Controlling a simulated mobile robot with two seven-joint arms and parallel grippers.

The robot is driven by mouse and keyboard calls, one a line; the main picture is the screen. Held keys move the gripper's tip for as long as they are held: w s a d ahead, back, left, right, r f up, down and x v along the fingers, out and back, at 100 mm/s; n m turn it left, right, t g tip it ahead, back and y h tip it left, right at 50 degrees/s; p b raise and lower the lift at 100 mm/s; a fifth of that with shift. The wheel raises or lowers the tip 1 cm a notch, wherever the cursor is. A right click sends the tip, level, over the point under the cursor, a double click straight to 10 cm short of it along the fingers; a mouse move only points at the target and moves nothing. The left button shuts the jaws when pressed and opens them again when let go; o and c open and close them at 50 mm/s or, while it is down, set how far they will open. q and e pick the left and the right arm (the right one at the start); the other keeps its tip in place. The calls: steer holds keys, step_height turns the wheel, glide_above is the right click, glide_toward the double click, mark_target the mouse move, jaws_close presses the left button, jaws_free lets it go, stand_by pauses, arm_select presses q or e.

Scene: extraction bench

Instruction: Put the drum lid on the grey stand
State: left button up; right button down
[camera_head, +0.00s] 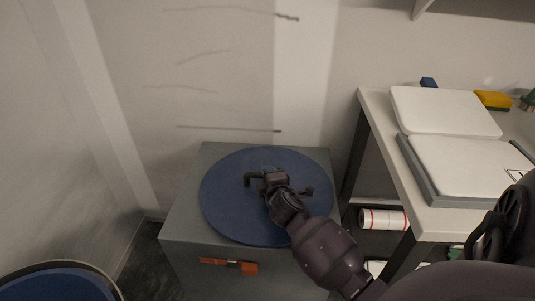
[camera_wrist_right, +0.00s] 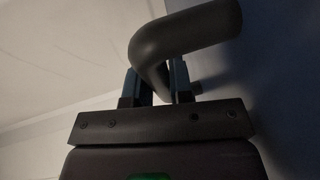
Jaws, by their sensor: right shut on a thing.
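The drum lid (camera_head: 238,213) is a round blue disc with a dark bar handle (camera_head: 252,179). In the head view it lies over the top of the grey stand (camera_head: 184,221); I cannot tell whether it touches the top. My right gripper (camera_head: 272,180) is at the middle of the lid, shut on its handle. In the right wrist view the handle (camera_wrist_right: 200,30) bends between the two fingers of the gripper (camera_wrist_right: 155,85), and the blue lid surface (camera_wrist_right: 285,80) fills the right side. My left gripper is not in view.
A blue drum (camera_head: 60,283) with a pale rim stands at the lower left. A white bench (camera_head: 376,115) at the right carries a white device (camera_head: 465,165) and a yellow item (camera_head: 493,99). A white roll (camera_head: 384,219) lies below the bench. The stand has an orange latch (camera_head: 228,266) on its front.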

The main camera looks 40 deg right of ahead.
steer(key=c, duration=1.1)
jaws_free()
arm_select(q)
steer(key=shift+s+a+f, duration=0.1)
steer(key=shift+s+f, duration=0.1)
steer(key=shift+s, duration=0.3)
arm_select(e)
steer(key=shift+o, duration=0.4)
steer(key=shift+s+a+r, duration=0.15)
steer(key=p+v, duration=0.2)
steer(key=v, duration=0.9)
steer(key=shift+s+a+r, duration=0.1)
steer(key=shift+s, duration=0.2)
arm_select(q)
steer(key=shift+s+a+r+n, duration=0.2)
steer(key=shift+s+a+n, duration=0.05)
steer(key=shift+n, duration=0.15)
